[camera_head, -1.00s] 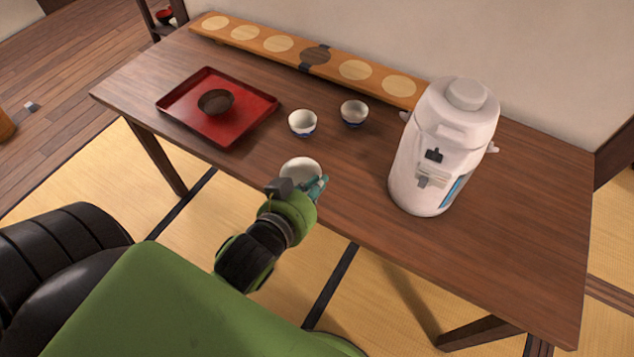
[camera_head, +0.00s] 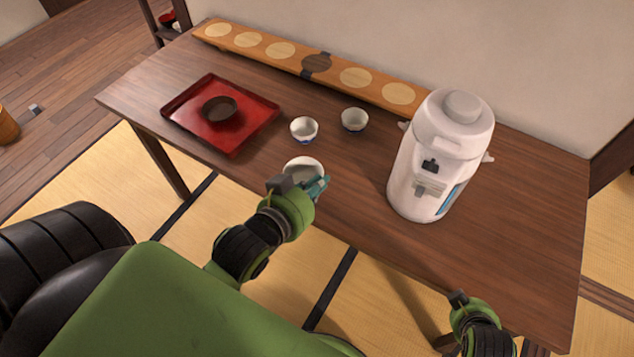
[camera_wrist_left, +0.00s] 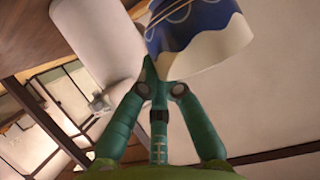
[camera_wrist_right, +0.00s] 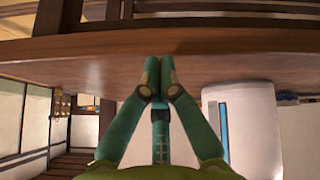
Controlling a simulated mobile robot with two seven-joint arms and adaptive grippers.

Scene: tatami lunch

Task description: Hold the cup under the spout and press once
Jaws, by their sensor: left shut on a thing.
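My left gripper (camera_head: 316,186) is shut on a white cup (camera_head: 303,168) near the table's front edge. In the left wrist view the cup (camera_wrist_left: 200,35) shows a blue band with line patterns, between the fingertips. The white dispenser (camera_head: 440,150) stands upright on the right half of the table, to the right of the held cup and apart from it. Its dark spout area (camera_head: 430,166) faces the front. My right gripper (camera_wrist_right: 162,75) is shut and empty in its wrist view, with the table edge and dispenser (camera_wrist_right: 245,115) beyond it. In the head view its arm is low at the front right.
Two more cups (camera_head: 304,129) (camera_head: 354,119) stand behind the held cup. A red tray (camera_head: 250,120) with a dark bowl (camera_head: 219,109) is at left. A long wooden board (camera_head: 337,65) with round discs lies along the back. The table (camera_head: 345,195) is clear between held cup and dispenser.

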